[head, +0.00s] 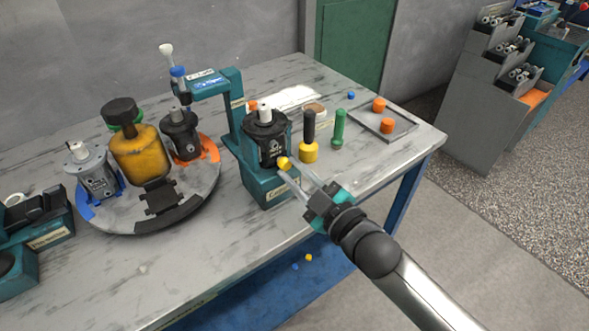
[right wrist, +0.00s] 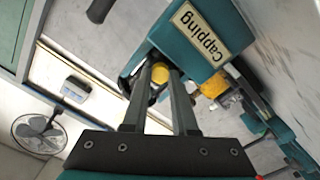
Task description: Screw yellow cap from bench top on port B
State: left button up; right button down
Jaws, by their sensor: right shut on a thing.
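A dark motor (head: 268,143) stands upright in the teal capping station (head: 262,187) on the bench. My right gripper (head: 287,170) is shut on a small yellow cap (head: 284,162) at the motor's front side. The cap also shows between the fingertips in the right wrist view (right wrist: 160,74). It is at or against the motor's lower side port; I cannot tell whether it is seated in the thread. The port itself is hidden behind the cap, and no port letter is readable. My left gripper is not in view.
A round turntable (head: 190,213) with motors and a yellow vessel (head: 139,155) stands left. A tray (head: 392,127) with orange caps is farther right. The bench front right is clear.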

jog(key=m+p, duration=0.1)
jog(key=m, duration=0.2)
jog(key=shift+r+p, duration=0.15)
jog(key=shift+p, duration=0.25)
jog(key=shift+m, duration=0.9)
jog(key=shift+m+p, duration=0.6)
jog(key=shift+p, duration=0.1)
jog(key=shift+a+m+p, duration=0.1)
jog(key=shift+m+p, duration=0.4)
jog(key=shift+m, duration=0.6)
jog(key=shift+w+m, duration=0.1)
jog(key=shift+m, duration=0.5)
